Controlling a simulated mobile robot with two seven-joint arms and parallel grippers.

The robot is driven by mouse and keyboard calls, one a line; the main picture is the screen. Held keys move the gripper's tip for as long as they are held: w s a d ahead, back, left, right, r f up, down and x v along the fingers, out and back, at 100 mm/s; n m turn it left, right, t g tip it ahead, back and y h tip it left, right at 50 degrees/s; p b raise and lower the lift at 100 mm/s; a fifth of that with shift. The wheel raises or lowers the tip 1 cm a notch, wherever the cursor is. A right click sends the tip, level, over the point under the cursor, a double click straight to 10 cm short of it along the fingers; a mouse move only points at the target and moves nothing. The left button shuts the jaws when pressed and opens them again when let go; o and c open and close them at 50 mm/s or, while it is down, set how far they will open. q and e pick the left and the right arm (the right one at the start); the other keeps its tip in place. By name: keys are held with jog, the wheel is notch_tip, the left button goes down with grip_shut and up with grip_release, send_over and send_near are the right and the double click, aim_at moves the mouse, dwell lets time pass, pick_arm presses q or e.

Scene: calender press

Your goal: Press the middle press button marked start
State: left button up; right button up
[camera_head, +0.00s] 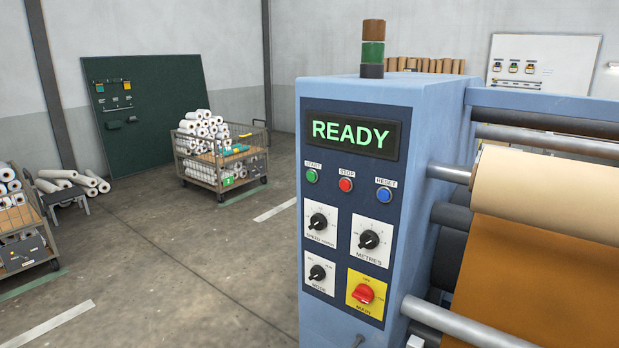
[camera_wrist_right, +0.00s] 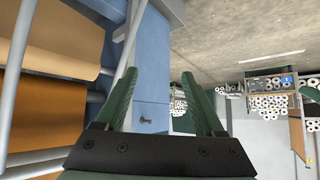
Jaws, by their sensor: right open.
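The blue press cabinet (camera_head: 391,94) stands right of centre in the head view. Its dark panel has a lit display (camera_head: 352,132) reading READY. Below it sit three round buttons in a row: a green one marked START (camera_head: 312,176) at the left, a red one marked STOP (camera_head: 346,184) in the middle, and a blue one marked RESET (camera_head: 384,194) at the right. My right gripper (camera_wrist_right: 158,75) shows only in the right wrist view, its two green fingers apart with nothing between them. The buttons are not visible in that view. My left gripper is in neither view.
Below the buttons are several black knobs (camera_head: 369,239) and a red main switch (camera_head: 363,293) on a yellow plate. Rollers with brown sheet (camera_head: 530,270) lie right of the cabinet. Carts of white rolls (camera_head: 222,158) stand at the left. The floor before them is clear.

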grip_shut()
dwell(0.3)
dwell(1.1)
